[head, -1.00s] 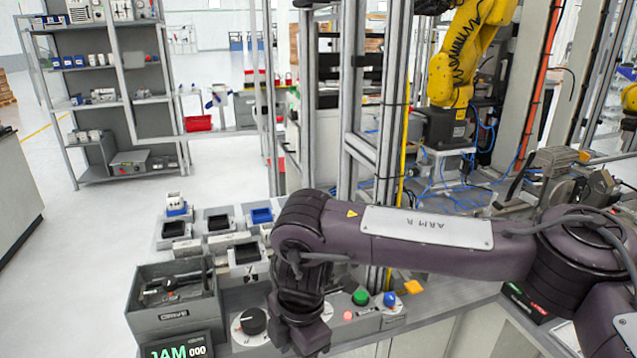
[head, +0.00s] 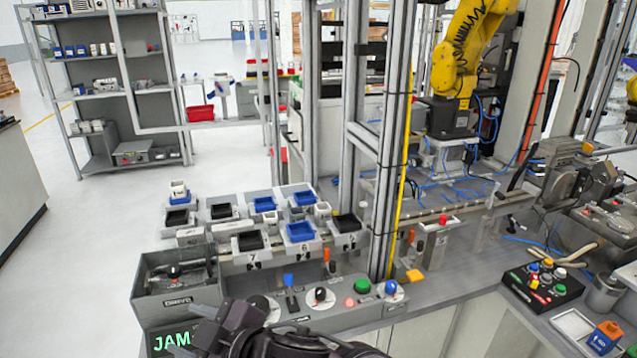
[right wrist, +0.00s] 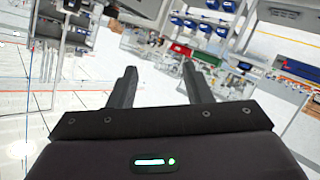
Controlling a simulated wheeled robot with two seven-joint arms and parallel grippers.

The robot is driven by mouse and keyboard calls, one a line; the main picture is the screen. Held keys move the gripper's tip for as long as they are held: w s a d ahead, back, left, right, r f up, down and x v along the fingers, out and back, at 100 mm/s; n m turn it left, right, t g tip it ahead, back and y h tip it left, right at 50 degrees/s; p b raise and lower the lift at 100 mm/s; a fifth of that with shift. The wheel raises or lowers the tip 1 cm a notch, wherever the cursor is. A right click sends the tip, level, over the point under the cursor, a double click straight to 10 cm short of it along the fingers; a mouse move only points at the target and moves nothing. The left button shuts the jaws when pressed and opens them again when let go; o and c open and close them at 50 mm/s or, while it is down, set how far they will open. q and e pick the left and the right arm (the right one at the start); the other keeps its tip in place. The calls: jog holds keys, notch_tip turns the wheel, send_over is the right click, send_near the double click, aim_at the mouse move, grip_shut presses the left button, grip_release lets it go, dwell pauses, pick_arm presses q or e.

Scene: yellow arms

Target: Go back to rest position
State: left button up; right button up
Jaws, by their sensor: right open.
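My right arm shows at the bottom edge of the head view as a dark purple wrist in front of the control panel (head: 345,308). My left gripper is in no view.
The panel carries a green button (head: 362,286), a blue knob (head: 391,287) and a lit JAM screen (head: 170,340), partly covered by my wrist. A grey bin (head: 175,303) and several small trays stand behind. A metal post (head: 394,150) rises beside the panel. Open floor lies left.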

jog(key=w+d+f+m+t+h, duration=0.1)
jog(key=d+f+m+h, duration=0.35)
jog(key=d, duration=0.55)
jog(key=w+d+f+m+t+h, duration=0.1)
jog(key=w+d+f+m+h, duration=0.15)
jog(key=d+f+m, duration=0.6)
jog(key=s+d+f+m+g+h, duration=0.1)
jog(key=s+d+f+g+h, duration=0.2)
jog(key=s+d, duration=0.55)
jog(key=s+d+f+m+g+h, duration=0.2)
jog(key=s+d+f, duration=0.25)
jog(key=d, duration=0.65)
notch_tip(320, 180, down, 29)
jog(key=s+g, duration=0.2)
jog(key=s, duration=0.1)
jog(key=s+d+f+g, duration=0.1)
jog(key=s+d+f, duration=0.2)
jog(key=s+f, duration=1.5)
jog(key=shift+s+d+f+n+h, duration=0.2)
jog(key=shift+s+f+n+h, duration=0.15)
jog(key=shift+s, duration=0.2)
